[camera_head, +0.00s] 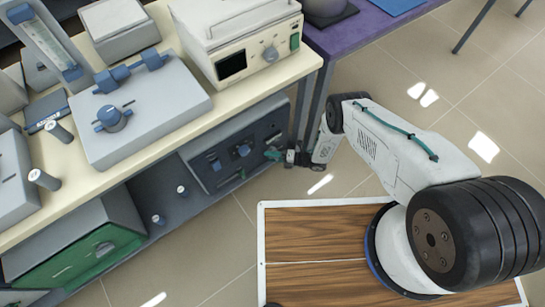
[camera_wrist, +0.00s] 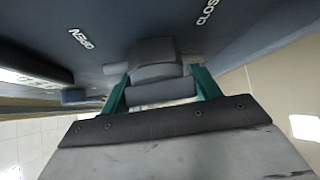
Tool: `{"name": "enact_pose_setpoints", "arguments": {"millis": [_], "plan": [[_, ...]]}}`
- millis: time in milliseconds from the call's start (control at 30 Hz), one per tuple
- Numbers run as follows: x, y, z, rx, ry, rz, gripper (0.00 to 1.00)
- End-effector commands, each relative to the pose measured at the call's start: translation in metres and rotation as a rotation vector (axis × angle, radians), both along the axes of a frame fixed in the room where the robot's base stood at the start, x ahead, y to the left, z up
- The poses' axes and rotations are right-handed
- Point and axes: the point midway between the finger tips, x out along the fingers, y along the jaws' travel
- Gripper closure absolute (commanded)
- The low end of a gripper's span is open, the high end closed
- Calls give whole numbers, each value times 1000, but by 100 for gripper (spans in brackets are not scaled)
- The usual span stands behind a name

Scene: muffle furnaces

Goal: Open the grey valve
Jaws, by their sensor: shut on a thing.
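The grey valve (camera_wrist: 152,55) is in the upper middle of the wrist view, on a dark panel. Its handle sits between the two teal fingers of my gripper (camera_wrist: 161,80), which is shut on it. White lettering reads OPEN to the left of the valve and CLOSE to the right, upside down in this view. In the head view my gripper (camera_head: 285,156) reaches the right end of the dark panel (camera_head: 212,148) under the bench. The valve is too small and covered there to make out, and its turn angle is unclear.
Blue knobs (camera_head: 244,150) sit on the same panel, left of my gripper. The cream bench top (camera_head: 150,166) carries several instruments above it. A purple table (camera_head: 350,35) stands at the upper right. Tiled floor (camera_head: 216,240) is clear in front of the bench.

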Motion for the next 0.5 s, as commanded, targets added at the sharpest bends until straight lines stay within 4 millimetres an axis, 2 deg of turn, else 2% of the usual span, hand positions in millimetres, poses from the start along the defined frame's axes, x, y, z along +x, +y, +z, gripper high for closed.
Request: {"name": "enact_pose_setpoints", "arguments": {"millis": [233,267,300,333,500], "plan": [[0,0,0,1,2,0,61],[0,0,0,0,2,0,30],[0,0,0,0,2,0,19],[0,0,0,0,2,0,16],[0,0,0,1,2,0,16]]}}
